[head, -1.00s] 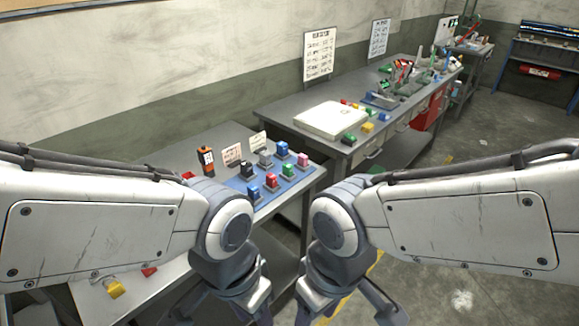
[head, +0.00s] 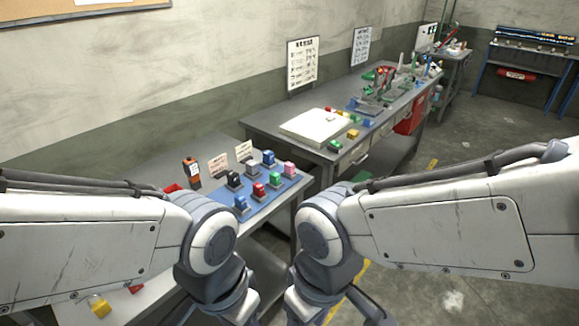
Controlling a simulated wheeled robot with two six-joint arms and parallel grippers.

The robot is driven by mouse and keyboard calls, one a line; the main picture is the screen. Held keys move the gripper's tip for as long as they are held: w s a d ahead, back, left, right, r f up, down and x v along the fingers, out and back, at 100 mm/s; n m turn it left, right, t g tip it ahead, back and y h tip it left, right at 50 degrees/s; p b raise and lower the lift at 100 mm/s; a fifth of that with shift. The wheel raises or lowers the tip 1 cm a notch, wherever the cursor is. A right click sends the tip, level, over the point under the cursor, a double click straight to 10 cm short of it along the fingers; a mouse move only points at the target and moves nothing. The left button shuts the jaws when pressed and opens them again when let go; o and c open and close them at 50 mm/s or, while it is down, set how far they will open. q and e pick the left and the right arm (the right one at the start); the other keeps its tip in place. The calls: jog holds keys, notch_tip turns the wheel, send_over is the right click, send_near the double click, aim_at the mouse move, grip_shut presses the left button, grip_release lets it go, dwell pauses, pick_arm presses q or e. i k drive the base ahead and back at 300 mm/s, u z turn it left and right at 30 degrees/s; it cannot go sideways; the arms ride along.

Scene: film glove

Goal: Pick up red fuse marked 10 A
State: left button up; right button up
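A red block (head: 259,190) stands on the blue mat (head: 272,203) on the near bench, among blocks of other colours. Smaller red pieces show on the far bench (head: 329,109) and low at the left (head: 135,289). No 10 A mark can be read on any of them, so I cannot tell which is the fuse. My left gripper (head: 215,312) and my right gripper (head: 340,308) hang at the bottom edge, apart from the mat. They are largely cut off, and their fingers are not clear.
An orange device (head: 191,172) and two small cards stand behind the mat. A yellow padlock (head: 99,306) lies at lower left. The far bench (head: 262,121) holds a pale flat box (head: 318,127), coloured blocks and tools. Open floor lies to the right.

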aim_at(259, 190)
jog(key=k, duration=0.6)
jog(key=z, duration=0.4)
jog(key=i, duration=1.4)
jog(key=u, duration=0.85)
jog(key=i, duration=0.45)
jog(key=u, duration=0.4)
